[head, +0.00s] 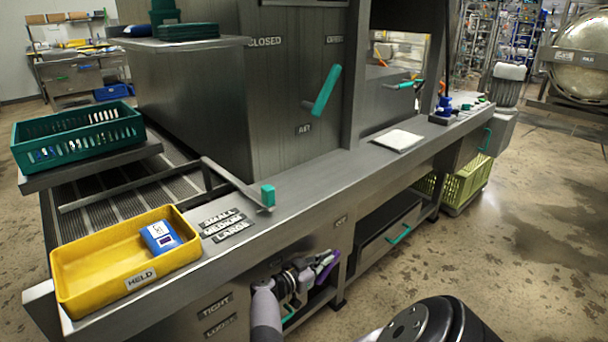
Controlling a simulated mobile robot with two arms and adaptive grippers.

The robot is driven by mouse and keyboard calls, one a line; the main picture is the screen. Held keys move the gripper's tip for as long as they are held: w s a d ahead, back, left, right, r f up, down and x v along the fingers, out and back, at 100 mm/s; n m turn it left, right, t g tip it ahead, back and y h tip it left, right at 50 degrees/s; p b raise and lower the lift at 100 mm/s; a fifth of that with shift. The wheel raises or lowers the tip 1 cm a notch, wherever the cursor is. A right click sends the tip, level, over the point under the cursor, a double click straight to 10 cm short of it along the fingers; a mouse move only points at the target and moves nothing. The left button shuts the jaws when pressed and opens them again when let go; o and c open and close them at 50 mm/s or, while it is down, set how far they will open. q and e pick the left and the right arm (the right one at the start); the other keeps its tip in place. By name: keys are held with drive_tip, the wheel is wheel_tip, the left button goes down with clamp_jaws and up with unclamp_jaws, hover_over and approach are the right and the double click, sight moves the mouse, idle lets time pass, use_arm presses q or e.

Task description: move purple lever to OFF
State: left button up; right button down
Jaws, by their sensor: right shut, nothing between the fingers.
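The purple lever (328,264) is on the front face of the grey machine, low down, below a small label (341,220) that appears to read OFF. My right gripper (304,277) is shut, with nothing between its fingers. It is right beside the lever, on its left in the head view, and overlaps part of it. I cannot tell whether they touch. The lever's pivot is hidden behind the gripper. My left gripper is not in view.
A yellow HELD tray (85,295) holds a blue-and-white device (160,237). A teal-knobbed bar (268,196) sticks out over the counter. A teal lever (326,90) is on the upright panel. A drawer (385,250) is right of the purple lever.

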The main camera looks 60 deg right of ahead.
drive_tip(key=shift+a, duration=0.1)
drive_tip(key=v, duration=0.7)
drive_tip(key=shift+a, duration=0.15)
idle(0.5)
